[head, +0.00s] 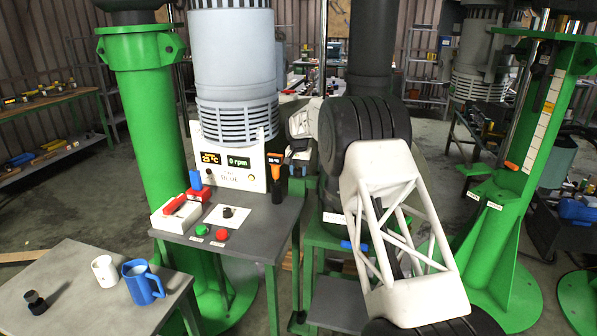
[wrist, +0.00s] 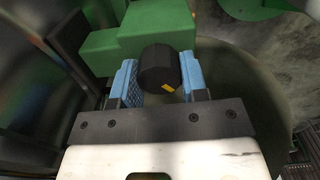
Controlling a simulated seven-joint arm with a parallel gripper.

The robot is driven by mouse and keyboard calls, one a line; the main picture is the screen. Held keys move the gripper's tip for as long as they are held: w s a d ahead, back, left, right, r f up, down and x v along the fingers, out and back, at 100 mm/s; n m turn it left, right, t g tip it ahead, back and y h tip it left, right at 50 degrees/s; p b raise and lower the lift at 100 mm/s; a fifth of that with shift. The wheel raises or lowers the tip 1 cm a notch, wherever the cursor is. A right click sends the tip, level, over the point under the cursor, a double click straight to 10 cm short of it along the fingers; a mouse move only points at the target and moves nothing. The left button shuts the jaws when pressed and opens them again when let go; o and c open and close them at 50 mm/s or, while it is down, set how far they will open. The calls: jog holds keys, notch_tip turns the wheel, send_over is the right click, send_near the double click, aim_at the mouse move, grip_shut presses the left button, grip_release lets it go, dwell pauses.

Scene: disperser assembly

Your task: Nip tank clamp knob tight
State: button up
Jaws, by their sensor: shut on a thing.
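The black clamp knob (wrist: 160,68) shows in the wrist view in front of a green block (wrist: 118,48). A small yellow mark is on its lower face. My gripper (wrist: 159,75) has its two blue pads on either side of the knob and is shut on it. In the head view my arm hides the knob and most of the gripper, behind the control panel's right side.
A grey bench holds a control panel (head: 236,166), a red and white box (head: 175,213), and green and red buttons (head: 221,234). A blue mug (head: 140,283) and white mug (head: 104,271) stand on the front-left table. Green columns (head: 150,120) flank the area.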

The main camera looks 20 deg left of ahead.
aim_at(299, 169)
jog(key=shift+r, duration=0.1)
dwell(0.4)
jog(key=o, duration=0.9)
jog(key=shift+r, duration=3.85)
